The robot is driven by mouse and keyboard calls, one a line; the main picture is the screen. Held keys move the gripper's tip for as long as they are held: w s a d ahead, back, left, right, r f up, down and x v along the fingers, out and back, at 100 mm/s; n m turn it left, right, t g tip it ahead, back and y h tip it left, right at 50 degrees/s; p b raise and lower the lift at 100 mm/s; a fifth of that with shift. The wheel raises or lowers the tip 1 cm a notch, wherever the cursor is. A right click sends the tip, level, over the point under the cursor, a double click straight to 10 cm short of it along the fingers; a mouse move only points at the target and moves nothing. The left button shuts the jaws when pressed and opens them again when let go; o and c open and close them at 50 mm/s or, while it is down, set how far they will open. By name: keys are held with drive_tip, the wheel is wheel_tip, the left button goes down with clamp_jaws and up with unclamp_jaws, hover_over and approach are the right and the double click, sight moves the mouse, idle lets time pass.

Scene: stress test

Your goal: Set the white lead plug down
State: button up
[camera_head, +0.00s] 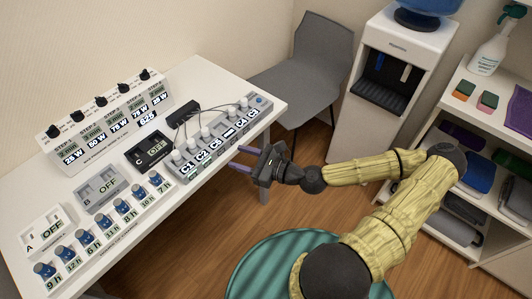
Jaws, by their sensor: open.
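A grey strip (224,138) with labels such as C1, C2, C3 and C4 lies near the table's right edge. Several pale plugs or knobs, one of them a white plug (205,132), stand upright along it. Thin leads run from some of them to a small black box (183,114). I cannot tell which one is the task's white lead plug. My gripper (237,157) is open, its two purple fingers pointing left at the strip's front side. No plug shows between the fingers. The fingertips are beside the strip; contact cannot be made out.
The white table (203,77) also holds a dial panel (106,123), switch boxes marked A (42,231), B (101,190) and C (150,152), and a row of blue-capped bottles. A grey chair (303,75), water dispenser (392,80), shelf (490,112) and green round stool (262,262) surround my arm.

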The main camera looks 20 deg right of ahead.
drive_tip(key=s+f+n+g+h, duration=0.5)
drive_tip(key=s+f+n+g, duration=0.4)
drive_tip(key=n, duration=0.3)
drive_tip(key=d+n+g+h, duration=0.1)
drive_tip(key=d+n+h, duration=0.3)
drive_tip(key=d+n, duration=0.15)
wheel_tip(320, 180, up, 18)
drive_tip(key=d+n+t+h, duration=0.1)
drive_tip(key=d+n+h, duration=0.1)
drive_tip(key=n, duration=0.5)
drive_tip(key=shift+s+d+t+h, duration=0.15)
drive_tip(key=shift+t+h, duration=0.25)
drive_tip(key=shift+h, duration=0.5)
